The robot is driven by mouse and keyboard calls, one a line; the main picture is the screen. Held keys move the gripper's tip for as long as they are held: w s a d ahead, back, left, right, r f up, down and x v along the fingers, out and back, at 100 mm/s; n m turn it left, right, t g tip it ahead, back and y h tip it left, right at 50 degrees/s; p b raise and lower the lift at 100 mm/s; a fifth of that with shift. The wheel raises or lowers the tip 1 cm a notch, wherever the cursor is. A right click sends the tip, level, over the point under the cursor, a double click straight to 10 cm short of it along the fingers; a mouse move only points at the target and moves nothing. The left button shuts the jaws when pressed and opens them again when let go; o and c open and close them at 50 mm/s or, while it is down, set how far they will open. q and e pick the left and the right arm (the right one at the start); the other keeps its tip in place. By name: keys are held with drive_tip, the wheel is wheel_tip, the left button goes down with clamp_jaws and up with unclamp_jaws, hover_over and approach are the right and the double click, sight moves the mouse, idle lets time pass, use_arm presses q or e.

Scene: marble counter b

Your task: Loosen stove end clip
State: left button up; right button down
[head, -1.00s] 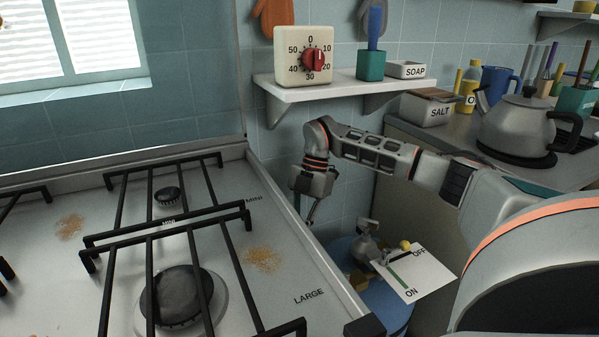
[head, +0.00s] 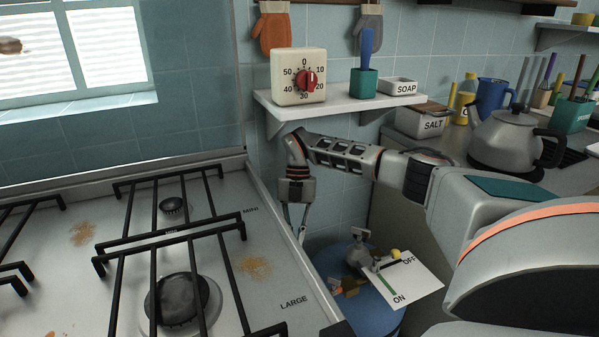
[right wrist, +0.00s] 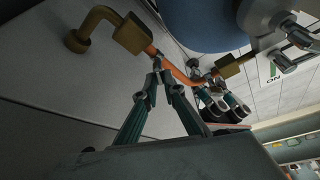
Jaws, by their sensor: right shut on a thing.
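In the right wrist view an orange hose (right wrist: 180,73) runs from a brass block (right wrist: 132,33) on a bent brass stove pipe (right wrist: 100,18) towards another brass block (right wrist: 230,67). My right gripper (right wrist: 163,69) is shut at the hose, close to the stove-side brass block. The small part between its fingertips is mostly hidden; it sits where the stove end clip would be. In the head view my right gripper (head: 294,220) points down in the gap beside the stove (head: 262,298).
A blue gas bottle (head: 388,306) with a grey regulator (head: 358,257) and an ON/OFF card (head: 420,283) stands low beside the stove. A wall shelf (head: 325,108) juts out above my right wrist.

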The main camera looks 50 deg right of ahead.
drive_tip(key=shift+r+n, duration=0.1)
drive_tip(key=shift+n, duration=0.4)
use_arm(q)
drive_tip(key=shift+s+a+f+p, duration=0.2)
drive_tip(key=shift+a+f+p, duration=0.1)
drive_tip(key=shift+a, duration=0.05)
use_arm(e)
drive_tip(key=shift+n, duration=0.4)
use_arm(q)
drive_tip(key=shift+s+f, duration=0.1)
use_arm(e)
drive_tip(key=shift+f+g+h, duration=0.2)
drive_tip(key=shift+g+h, duration=0.1)
drive_tip(key=c, duration=2.1)
unclamp_jaws()
drive_tip(key=shift+c, duration=0.2)
